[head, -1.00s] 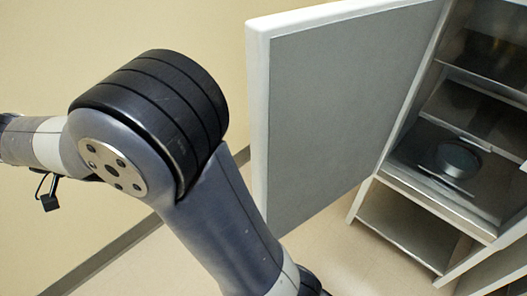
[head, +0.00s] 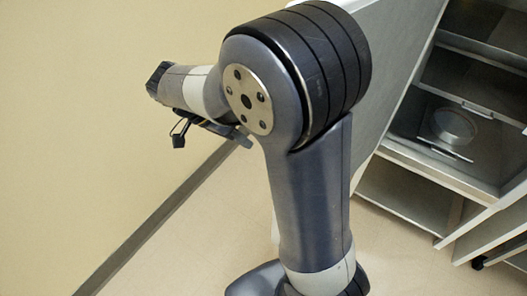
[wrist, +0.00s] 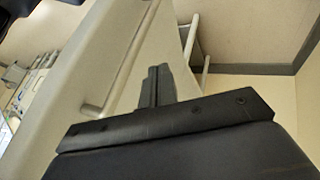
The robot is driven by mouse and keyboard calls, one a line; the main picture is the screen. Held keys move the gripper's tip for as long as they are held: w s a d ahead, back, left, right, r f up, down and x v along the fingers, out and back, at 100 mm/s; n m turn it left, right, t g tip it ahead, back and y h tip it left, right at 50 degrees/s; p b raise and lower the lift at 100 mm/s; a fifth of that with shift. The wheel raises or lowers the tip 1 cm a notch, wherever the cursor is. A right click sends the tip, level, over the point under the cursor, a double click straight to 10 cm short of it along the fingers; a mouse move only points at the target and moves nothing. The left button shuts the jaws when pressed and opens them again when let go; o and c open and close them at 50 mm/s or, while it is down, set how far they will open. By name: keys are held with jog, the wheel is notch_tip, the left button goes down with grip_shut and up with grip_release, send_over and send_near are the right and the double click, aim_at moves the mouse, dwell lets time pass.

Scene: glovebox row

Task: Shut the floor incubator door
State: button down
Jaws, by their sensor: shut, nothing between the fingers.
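The floor incubator (head: 400,160) stands at the right of the head view with its front open, showing inner shelves. Its door (head: 392,60) stands open, grey inner face towards me, and my arm hides much of it. In the wrist view a pale panel (wrist: 85,75), which looks like the door's outer side, carries a long bar handle (wrist: 118,75). My gripper (wrist: 157,76) is shut and empty. Its fingers appear in front of the panel near its right side; I cannot tell whether they touch it.
A round dish (head: 453,126) sits on an incubator shelf. A plain wall (head: 90,90) with a grey baseboard (head: 150,220) runs along the left. Open floor (head: 190,255) lies between the wall and my arm. Pale bars (wrist: 190,40) show beyond the fingers.

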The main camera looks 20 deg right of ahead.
jog(key=s+d, duration=0.1)
jog(key=s+d+f, duration=0.1)
jog(key=s+d, duration=0.1)
jog(key=shift+s+d+f, duration=0.3)
jog(key=shift+f, duration=0.1)
